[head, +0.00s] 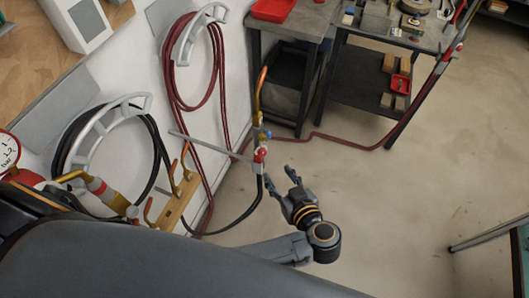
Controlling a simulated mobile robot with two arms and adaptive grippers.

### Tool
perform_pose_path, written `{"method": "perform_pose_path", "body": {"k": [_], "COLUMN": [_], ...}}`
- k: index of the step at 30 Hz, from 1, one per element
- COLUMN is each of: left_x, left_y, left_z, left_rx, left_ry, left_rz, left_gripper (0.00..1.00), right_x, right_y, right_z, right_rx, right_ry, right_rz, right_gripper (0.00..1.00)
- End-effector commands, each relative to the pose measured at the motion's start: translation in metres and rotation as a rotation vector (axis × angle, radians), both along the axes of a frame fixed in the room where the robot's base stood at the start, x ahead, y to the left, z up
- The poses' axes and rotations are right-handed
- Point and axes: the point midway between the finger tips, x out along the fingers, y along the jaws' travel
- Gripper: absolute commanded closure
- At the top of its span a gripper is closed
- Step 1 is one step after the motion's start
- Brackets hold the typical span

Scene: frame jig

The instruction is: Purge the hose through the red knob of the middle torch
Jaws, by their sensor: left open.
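A torch (261,108) with a copper-coloured bent tip hangs upright near the middle of the picture, at the end of a grey rod. A red knob (260,154) sits low on its body, with a blue knob (268,134) a little above. A dark hose (248,214) runs down from it. My left gripper (281,174) is open, below and to the right of the red knob. Its fingers point up toward the knob, with a small gap visible and nothing between them. My right gripper is not in view.
A wooden holder (177,205) with copper tips stands left of the torch. Coiled red hose (167,65) and black hose (158,150) hang on wall hooks. A red hose (335,139) crosses the floor toward a dark shelved table (345,75).

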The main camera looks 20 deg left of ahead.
Motion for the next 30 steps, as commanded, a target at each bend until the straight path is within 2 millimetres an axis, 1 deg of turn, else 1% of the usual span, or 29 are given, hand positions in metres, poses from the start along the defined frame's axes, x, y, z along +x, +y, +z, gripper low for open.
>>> {"method": "perform_pose_path", "body": {"k": [1,7,11,15,21,29,30], "left_x": [0.008,0.038,0.055,0.068,0.076,0.077,0.077], "left_y": [0.008,0.036,0.052,0.064,0.071,0.071,0.071], "left_z": [-0.001,-0.017,-0.028,-0.036,-0.042,-0.043,-0.043], "left_rx": [0.006,0.006,0.006,0.003,0.0,-0.001,-0.001], "left_ry": [-0.004,-0.005,-0.004,-0.004,-0.003,-0.004,-0.004], "left_rz": [0.0,0.001,0.001,0.0,0.0,0.0,0.0], "left_gripper": [0.54,0.54,0.54,0.54,0.54,0.54,0.6], "right_x": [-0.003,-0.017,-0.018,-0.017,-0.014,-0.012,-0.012], "right_y": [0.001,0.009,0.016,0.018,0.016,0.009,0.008], "right_z": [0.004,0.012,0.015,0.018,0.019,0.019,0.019], "right_rx": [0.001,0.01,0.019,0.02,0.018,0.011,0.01], "right_ry": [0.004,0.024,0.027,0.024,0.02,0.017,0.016], "right_rz": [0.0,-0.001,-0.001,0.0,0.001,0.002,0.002], "right_gripper": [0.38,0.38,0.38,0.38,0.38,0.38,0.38]}}
